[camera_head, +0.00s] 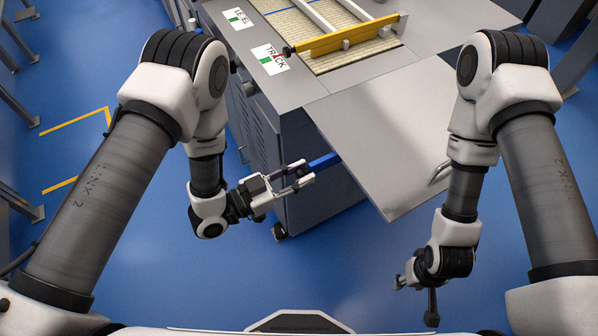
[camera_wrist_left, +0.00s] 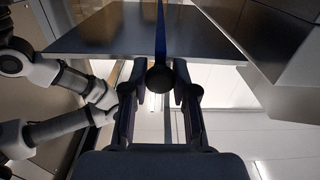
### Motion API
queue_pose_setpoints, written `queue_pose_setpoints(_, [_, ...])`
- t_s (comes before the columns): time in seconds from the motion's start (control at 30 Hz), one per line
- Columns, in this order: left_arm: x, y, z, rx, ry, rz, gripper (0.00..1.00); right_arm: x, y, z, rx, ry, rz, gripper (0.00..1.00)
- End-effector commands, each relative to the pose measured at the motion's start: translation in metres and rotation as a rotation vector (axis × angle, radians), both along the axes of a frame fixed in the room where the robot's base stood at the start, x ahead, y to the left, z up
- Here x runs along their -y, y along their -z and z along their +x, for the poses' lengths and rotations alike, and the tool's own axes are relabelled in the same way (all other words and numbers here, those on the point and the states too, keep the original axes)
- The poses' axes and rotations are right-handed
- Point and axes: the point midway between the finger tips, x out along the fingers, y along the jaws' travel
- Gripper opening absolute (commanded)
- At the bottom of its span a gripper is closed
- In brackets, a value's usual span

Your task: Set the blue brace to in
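The blue brace (camera_head: 325,161) sticks out from under the grey leaf (camera_head: 385,130) at the side of the cabinet. In the left wrist view the brace (camera_wrist_left: 160,32) runs away from me beneath the leaf and ends in a dark round knob (camera_wrist_left: 160,78). My left gripper (camera_head: 303,174) is at the brace's outer end, and in the left wrist view its fingers (camera_wrist_left: 160,85) stand on either side of the knob. I cannot tell whether they press on it. My right gripper (camera_head: 415,292) hangs low at the right, away from the brace; its fingers are unclear.
On top are a slatted bed (camera_head: 300,35), a yellow bar (camera_head: 345,38) and labels reading TRACK (camera_head: 271,59) and apparently LEVEL (camera_head: 237,18). The blue floor (camera_head: 330,270) in front is clear. Dark posts stand at the far left.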

Motion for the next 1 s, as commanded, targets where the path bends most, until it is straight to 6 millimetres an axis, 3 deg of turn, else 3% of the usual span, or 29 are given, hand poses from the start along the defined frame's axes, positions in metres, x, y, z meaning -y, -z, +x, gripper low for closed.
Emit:
queue_pose_setpoints(0.17, [-0.001, 0.000, 0.002, 0.001, 0.000, 0.000, 0.00, 0.000, 0.001, 0.000, 0.000, 0.000, 0.000, 0.40])
queue_pose_setpoints(0.37, [-0.013, 0.002, 0.022, 0.007, -0.004, -0.002, 0.00, 0.000, 0.012, 0.000, 0.000, 0.000, 0.000, 0.40])
queue_pose_setpoints(0.8, [-0.065, 0.002, 0.112, 0.010, -0.006, -0.002, 0.00, 0.000, 0.052, 0.000, 0.000, 0.000, 0.000, 0.40])
queue_pose_setpoints(1.0, [-0.079, 0.000, 0.137, 0.007, -0.003, -0.002, 0.00, 0.000, 0.061, 0.000, 0.000, 0.000, 0.000, 0.40])
